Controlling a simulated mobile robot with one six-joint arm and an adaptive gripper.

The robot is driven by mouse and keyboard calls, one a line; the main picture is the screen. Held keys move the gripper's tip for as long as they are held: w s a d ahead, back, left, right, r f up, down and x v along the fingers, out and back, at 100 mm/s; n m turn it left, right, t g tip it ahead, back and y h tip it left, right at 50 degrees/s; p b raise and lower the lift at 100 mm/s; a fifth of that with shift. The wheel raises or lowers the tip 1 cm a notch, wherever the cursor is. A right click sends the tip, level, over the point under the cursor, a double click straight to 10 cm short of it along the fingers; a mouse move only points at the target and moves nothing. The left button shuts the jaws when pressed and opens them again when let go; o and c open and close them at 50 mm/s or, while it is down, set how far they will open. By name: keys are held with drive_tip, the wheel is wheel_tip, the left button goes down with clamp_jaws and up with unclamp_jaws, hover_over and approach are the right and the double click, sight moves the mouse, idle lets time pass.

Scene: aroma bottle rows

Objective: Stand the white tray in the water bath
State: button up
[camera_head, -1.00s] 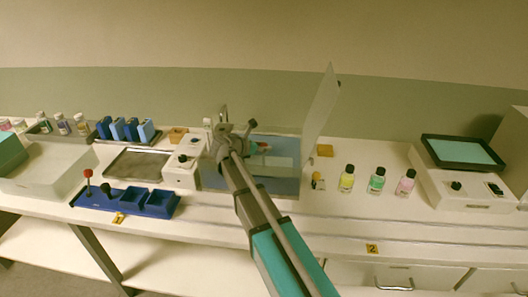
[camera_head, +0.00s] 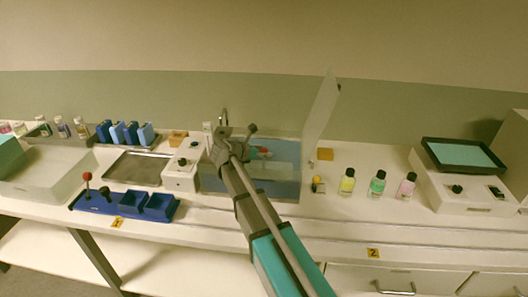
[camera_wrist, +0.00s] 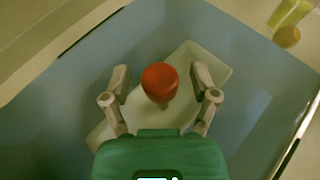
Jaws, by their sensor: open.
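The water bath (camera_head: 287,186) is a blue-walled basin in the middle of the bench, behind my arm. The white tray (camera_wrist: 213,63) lies inside the bath in the wrist view, at an angle to the walls. A red knob (camera_wrist: 160,79) rises from its middle; a bit of red knob (camera_head: 263,150) also shows in the head view. My gripper (camera_wrist: 160,84) is open, with one finger on each side of the knob and visible gaps to it. My green gripper body hides the near part of the tray.
The bath's clear lid (camera_head: 321,108) stands raised at its right. A control box (camera_head: 182,172) adjoins the left side. Small bottles (camera_head: 377,183) stand to the right. A blue rack (camera_head: 125,203) and metal plate (camera_head: 137,167) are at left.

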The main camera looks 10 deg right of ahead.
drive_tip(key=shift+r, duration=0.1)
drive_tip(key=shift+a+r, duration=0.1)
drive_tip(key=shift+r, duration=0.05)
drive_tip(key=shift+s+a+r+p, duration=0.1)
drive_tip(key=shift+s+a+p, duration=0.1)
drive_tip(key=shift+a+p, duration=0.15)
drive_tip(key=p+v, duration=0.4)
drive_tip(key=v, duration=0.7)
drive_tip(key=shift+s, duration=0.1)
